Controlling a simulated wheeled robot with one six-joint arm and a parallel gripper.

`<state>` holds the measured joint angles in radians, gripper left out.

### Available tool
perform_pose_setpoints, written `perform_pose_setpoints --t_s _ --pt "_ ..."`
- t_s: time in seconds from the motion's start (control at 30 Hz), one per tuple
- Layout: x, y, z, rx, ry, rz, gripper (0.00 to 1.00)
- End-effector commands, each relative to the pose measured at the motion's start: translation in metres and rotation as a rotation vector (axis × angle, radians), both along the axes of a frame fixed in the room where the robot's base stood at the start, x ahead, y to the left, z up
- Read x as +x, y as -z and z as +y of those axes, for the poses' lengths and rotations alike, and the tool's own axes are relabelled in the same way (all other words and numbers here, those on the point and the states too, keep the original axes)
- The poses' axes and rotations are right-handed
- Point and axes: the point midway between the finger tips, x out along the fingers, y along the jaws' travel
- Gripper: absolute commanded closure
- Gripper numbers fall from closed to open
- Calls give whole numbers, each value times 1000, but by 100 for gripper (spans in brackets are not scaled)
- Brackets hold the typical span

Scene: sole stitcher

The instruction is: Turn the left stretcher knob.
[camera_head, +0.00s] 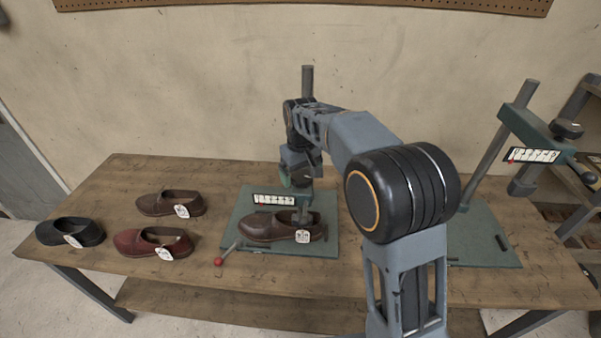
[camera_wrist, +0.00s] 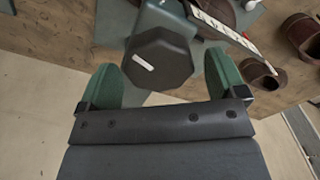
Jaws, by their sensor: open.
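The left stretcher knob (camera_wrist: 158,58) is dark and many-sided, with a short white mark on its face, in the wrist view. My gripper (camera_wrist: 163,76) is open, with one green finger on each side of the knob. Whether either finger touches it I cannot tell. In the head view my gripper (camera_head: 292,179) is over the left stretcher, above its white scale (camera_head: 273,200), and the knob is largely hidden by my arm. A brown shoe (camera_head: 268,228) with a white tag sits under the stretcher on its green base plate (camera_head: 240,210). The scale (camera_wrist: 222,27) also shows in the wrist view.
A lever with a red ball (camera_head: 218,261) sticks out at the stretcher's front left. Several loose shoes, including a red one (camera_head: 150,242), lie on the wooden bench (camera_head: 85,207) at left. A second stretcher (camera_head: 527,125) with its own dark knob (camera_head: 567,128) stands at right.

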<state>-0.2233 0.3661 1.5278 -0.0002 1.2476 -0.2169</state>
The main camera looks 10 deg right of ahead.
Motion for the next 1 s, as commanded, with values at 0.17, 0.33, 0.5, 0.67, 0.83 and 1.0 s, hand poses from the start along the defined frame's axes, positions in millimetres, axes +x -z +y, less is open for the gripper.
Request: perform_pose_setpoints --t_s 0.17,0.33,0.5,0.67,0.83,1.0 --pt "0 0 0 0 0 0 24" --pt "0 0 0 0 0 0 40" --pt "0 0 0 0 0 0 57" --pt "0 -2 0 0 -42 0 59" --pt "-1 -2 1 0 -227 1 59" --pt "-1 -1 2 0 -348 0 59"
